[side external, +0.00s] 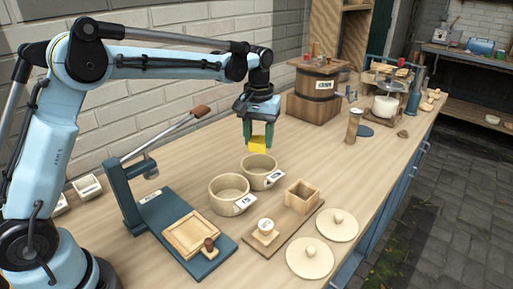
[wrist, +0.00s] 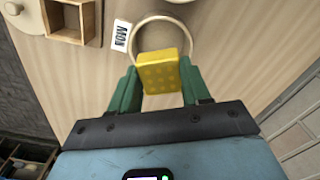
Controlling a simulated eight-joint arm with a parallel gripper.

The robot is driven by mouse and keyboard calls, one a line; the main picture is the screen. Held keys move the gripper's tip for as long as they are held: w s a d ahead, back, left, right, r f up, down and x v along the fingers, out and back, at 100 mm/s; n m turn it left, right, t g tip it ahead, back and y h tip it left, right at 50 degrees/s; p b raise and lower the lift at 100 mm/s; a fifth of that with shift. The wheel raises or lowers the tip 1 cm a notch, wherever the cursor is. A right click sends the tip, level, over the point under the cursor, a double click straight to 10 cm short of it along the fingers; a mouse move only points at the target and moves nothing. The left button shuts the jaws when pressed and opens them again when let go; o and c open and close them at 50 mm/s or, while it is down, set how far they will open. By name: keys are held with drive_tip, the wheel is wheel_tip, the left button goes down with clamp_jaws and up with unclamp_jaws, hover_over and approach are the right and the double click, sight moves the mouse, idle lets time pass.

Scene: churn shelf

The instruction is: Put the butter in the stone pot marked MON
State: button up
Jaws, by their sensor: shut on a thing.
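The butter is a yellow block (side external: 257,145) with a dimpled face in the wrist view (wrist: 158,70). My gripper (side external: 258,139) is shut on it, its green fingers on either side. It holds the butter above the rear of two cream stone pots (side external: 250,178). In the wrist view this pot (wrist: 134,40) carries a white tag (wrist: 121,35) reading MON. The butter overlaps the near part of its rim there, and the rest of the opening shows beyond. The other stone pot (side external: 214,195) stands in front, also tagged; its lettering is too small to read surely.
A wooden board holds an open square box (side external: 301,196) and a round-topped stamp (side external: 265,227). Two round lids (side external: 337,225) lie at the bench's front edge. A lever press (side external: 168,215) stands left of the pots. A wooden churn (side external: 317,92) stands behind.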

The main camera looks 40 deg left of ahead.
drive_tip(key=shift+f, duration=2.15)
drive_tip(key=shift+f, duration=2.8)
idle(0.6)
drive_tip(key=o, duration=0.9)
drive_tip(key=shift+c, duration=1.2)
drive_tip(key=shift+r, duration=0.1)
drive_tip(key=shift+r, duration=5.1)
